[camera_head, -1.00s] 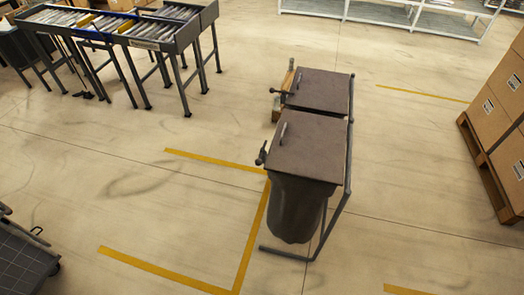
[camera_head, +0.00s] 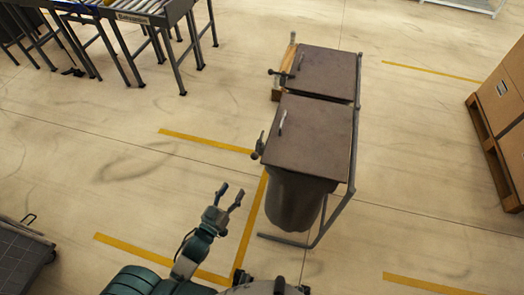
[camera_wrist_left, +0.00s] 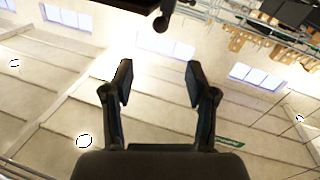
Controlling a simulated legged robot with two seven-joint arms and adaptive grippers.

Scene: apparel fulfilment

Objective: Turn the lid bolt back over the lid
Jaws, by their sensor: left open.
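Two brown lids top a pair of bins; the front lid (camera_head: 310,135) lies flat over a dark bin (camera_head: 294,200) and has a pale handle. A dark lid bolt (camera_head: 259,146) stands out at the front lid's left edge, turned off the lid. My left gripper (camera_head: 231,190) is open and empty, left of the bin and nearer to me than the bolt, apart from both. In the left wrist view the open fingers (camera_wrist_left: 158,75) show nothing between them. A dark knobbed piece there, probably the bolt (camera_wrist_left: 162,20), lies beyond the fingertips. My right gripper is not seen.
The rear lid (camera_head: 323,73) has its own bolt (camera_head: 279,72). A grey frame (camera_head: 338,215) runs along the bins' right side. A roller conveyor (camera_head: 140,18) stands back left, boxes on a pallet (camera_head: 498,155) at right. Floor left of the bins is clear.

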